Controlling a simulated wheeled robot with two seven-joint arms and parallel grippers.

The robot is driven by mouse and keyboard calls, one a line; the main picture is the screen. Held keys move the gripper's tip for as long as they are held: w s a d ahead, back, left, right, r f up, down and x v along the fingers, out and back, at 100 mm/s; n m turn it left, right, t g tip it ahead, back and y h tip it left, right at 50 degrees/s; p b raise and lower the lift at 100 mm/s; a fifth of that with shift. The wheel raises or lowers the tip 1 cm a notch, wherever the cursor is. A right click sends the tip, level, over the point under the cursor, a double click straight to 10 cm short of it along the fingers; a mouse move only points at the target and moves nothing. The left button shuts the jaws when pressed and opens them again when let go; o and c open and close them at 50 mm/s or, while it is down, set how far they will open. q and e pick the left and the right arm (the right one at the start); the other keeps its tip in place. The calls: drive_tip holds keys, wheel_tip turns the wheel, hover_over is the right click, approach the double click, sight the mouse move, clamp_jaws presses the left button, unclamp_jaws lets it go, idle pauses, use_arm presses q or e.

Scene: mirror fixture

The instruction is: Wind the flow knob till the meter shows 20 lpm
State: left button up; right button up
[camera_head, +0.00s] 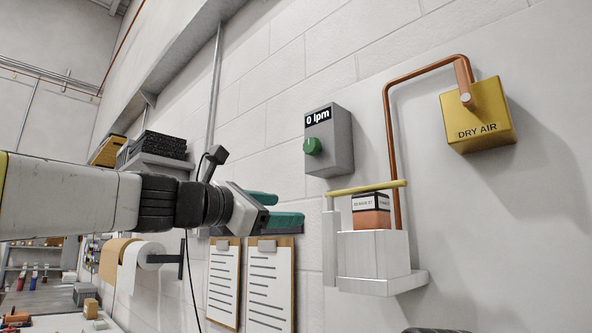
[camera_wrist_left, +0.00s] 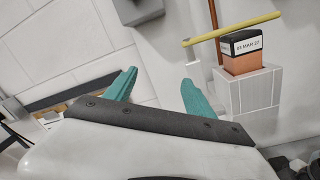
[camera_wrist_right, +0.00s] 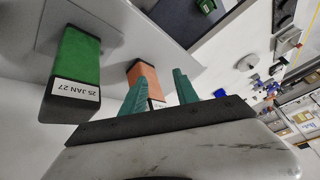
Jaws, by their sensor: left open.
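The flow meter (camera_head: 336,140) is a grey box on the wall in the head view, and its display (camera_head: 318,117) reads 0 lpm. The round green flow knob (camera_head: 312,146) sits on its front, below the display. My left gripper (camera_head: 288,209) is below and to the left of the knob, apart from it, with its teal fingers open and empty. In the left wrist view its fingers (camera_wrist_left: 160,92) are wide apart with nothing between them. My right gripper (camera_wrist_right: 157,86) shows only in its own wrist view, its fingers apart; the knob is not seen there.
A white holder (camera_head: 372,255) with a labelled orange block (camera_head: 371,219) and a yellow bar (camera_head: 366,188) stands right of my left gripper. Clipboards (camera_head: 268,285) hang below it. A yellow DRY AIR box (camera_head: 478,118) and copper pipe (camera_head: 388,130) are at right. A green block (camera_wrist_right: 77,65) is near my right gripper.

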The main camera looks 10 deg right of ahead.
sight(309, 145)
use_arm(q)
wheel_tip(309, 145, up, 12)
drive_tip(key=w+n+t+h, duration=0.1)
drive_tip(key=n+t+h, duration=0.15)
drive_tip(key=n, duration=0.55)
drive_tip(key=shift+n, duration=0.3)
drive_tip(key=x, duration=0.8)
drive_tip(key=shift+d+r, duration=0.2)
drive_tip(key=shift+d, duration=0.05)
drive_tip(key=shift+c, duration=0.4)
clamp_jaws()
drive_tip(key=c, duration=1.3)
unclamp_jaws()
drive_tip(key=c, duration=1.3)
unclamp_jaws()
